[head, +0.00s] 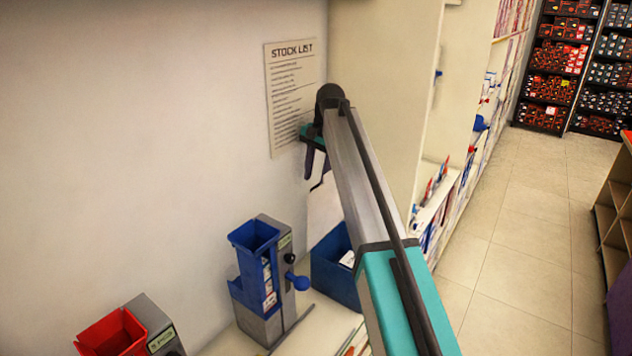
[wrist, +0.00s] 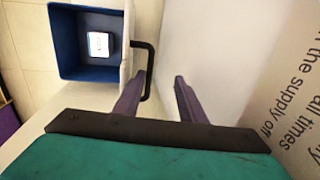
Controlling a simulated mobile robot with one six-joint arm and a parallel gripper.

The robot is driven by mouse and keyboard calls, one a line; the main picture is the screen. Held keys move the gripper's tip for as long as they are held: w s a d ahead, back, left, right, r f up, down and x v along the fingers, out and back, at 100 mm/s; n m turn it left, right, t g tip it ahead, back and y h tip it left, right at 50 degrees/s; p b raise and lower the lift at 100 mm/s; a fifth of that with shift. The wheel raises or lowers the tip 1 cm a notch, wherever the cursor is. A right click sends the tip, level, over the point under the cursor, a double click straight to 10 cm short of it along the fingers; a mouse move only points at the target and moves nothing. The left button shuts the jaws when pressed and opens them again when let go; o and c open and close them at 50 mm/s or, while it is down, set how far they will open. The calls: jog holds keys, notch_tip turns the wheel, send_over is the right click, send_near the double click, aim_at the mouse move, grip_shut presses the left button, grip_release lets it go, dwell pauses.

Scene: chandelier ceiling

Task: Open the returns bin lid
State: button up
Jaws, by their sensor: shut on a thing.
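The returns bin is a blue box (head: 336,262), with its open top showing in the wrist view (wrist: 66,76). Its pale lid (head: 322,212) stands raised, nearly upright, beside the opening; the wrist view shows it almost edge-on (wrist: 128,36). A black bent handle (wrist: 153,60) sticks out from the lid's outer face and also shows in the head view (head: 322,180). In the head view my gripper (head: 316,160) is above the lid.
A white item (wrist: 98,43) lies inside the bin. A blue-and-grey dispenser (head: 262,280) with a blue knob stands left of the bin, and a red one (head: 115,335) farther left. A stock list (head: 291,95) hangs on the wall close behind my gripper. Shelves stand right; the floor (head: 510,235) is clear.

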notch_tip(320, 180, up, 13)
jog(key=s+d+b, duration=0.2)
jog(key=shift+f, duration=0.2)
jog(key=shift+w+d, duration=0.1)
